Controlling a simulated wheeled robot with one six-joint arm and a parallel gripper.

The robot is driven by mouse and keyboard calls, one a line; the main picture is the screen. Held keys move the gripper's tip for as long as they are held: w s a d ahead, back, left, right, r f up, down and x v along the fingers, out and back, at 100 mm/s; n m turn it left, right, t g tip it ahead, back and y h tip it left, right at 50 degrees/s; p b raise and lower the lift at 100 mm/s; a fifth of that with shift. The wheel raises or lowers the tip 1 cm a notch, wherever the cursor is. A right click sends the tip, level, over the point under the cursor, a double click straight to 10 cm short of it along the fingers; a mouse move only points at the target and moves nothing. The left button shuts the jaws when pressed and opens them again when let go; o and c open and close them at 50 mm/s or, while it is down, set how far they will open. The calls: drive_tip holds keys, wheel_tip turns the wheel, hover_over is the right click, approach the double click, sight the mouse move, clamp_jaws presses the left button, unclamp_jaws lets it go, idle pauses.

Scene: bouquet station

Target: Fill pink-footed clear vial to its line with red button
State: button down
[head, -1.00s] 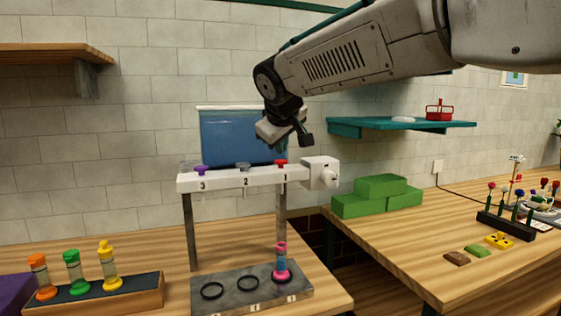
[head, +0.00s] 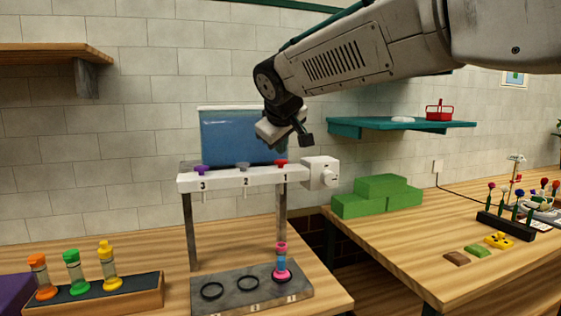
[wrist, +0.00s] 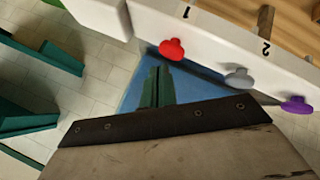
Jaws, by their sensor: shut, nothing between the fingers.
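The pink-footed clear vial (head: 281,263) stands upright in the ring at place 1 of the grey base plate, under the dispenser (head: 228,181). Its body shows blue between pink rim and foot; I cannot make out the line or exact level. The red button (head: 281,163) is above it on the dispenser bar, at number 1, and shows in the wrist view (wrist: 172,50). My gripper (head: 284,146) is shut and empty, just above and behind the red button. In the wrist view its dark green fingertips (wrist: 158,72) appear beside the button, apart from it.
Grey (head: 243,167) and purple (head: 201,170) buttons share the bar. A blue tank (head: 240,135) stands behind it. A rack (head: 150,292) with orange, green and yellow vials is at left. Green blocks (head: 377,197) and a flower rack (head: 505,227) are on the right table.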

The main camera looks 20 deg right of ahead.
sight(281, 161)
drive_tip(key=shift+f, duration=0.1)
drive_tip(key=shift+f, duration=0.35)
drive_tip(key=shift+f, duration=0.6)
idle(0.6)
drive_tip(key=shift+r, duration=1.05)
drive_tip(key=shift+r, duration=2.5)
